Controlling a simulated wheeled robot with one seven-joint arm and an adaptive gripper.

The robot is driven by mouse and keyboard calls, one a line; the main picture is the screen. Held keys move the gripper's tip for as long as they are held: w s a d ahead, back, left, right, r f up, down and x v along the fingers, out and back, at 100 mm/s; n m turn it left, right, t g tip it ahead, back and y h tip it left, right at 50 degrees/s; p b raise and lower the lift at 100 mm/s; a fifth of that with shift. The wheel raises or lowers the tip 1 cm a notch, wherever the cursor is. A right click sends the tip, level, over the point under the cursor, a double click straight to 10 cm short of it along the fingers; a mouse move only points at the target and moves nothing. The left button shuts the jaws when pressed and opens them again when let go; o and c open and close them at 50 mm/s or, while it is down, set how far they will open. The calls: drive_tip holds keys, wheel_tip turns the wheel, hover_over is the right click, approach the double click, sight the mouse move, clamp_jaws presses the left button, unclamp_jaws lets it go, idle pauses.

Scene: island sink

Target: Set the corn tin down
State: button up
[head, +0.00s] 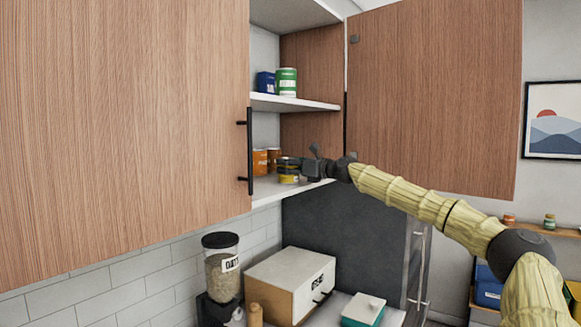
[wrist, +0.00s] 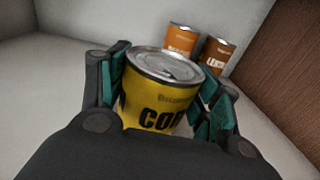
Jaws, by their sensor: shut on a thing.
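The corn tin (wrist: 160,95) is yellow with dark "COR" lettering and a silver lid. My gripper (wrist: 165,88) is shut on it, one teal-padded finger on each side, in the wrist view. In the head view the yellow tin (head: 288,178) is at the lower cabinet shelf (head: 262,201), partly covered by my gripper (head: 289,166). The tin looks close to upright. Its base is hidden in the wrist view, and I cannot tell whether it touches the shelf.
Two orange-brown tins, one (wrist: 181,40) and another (wrist: 216,54) marked "LENT", stand behind the corn tin. The open cabinet door (head: 435,100) is on the right.

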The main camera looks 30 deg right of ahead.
drive_tip(key=o, duration=1.2)
drive_tip(key=shift+o, duration=0.9)
drive_tip(key=shift+a+r, duration=0.1)
drive_tip(key=shift+a, duration=0.05)
drive_tip(key=shift+s, duration=0.1)
drive_tip(key=shift+s, duration=0.2)
drive_tip(key=shift+d+b+v, duration=0.15)
drive_tip(key=shift+b+v, duration=0.2)
drive_tip(key=shift+v, duration=0.7)
drive_tip(key=shift+d+b+v, duration=0.15)
drive_tip(key=shift+b+v, duration=0.15)
drive_tip(key=shift+v, duration=0.8)
drive_tip(key=b+v, duration=0.1)
drive_tip(key=v, duration=0.6)
drive_tip(key=shift+a+b, duration=0.2)
drive_tip(key=shift+b, duration=0.15)
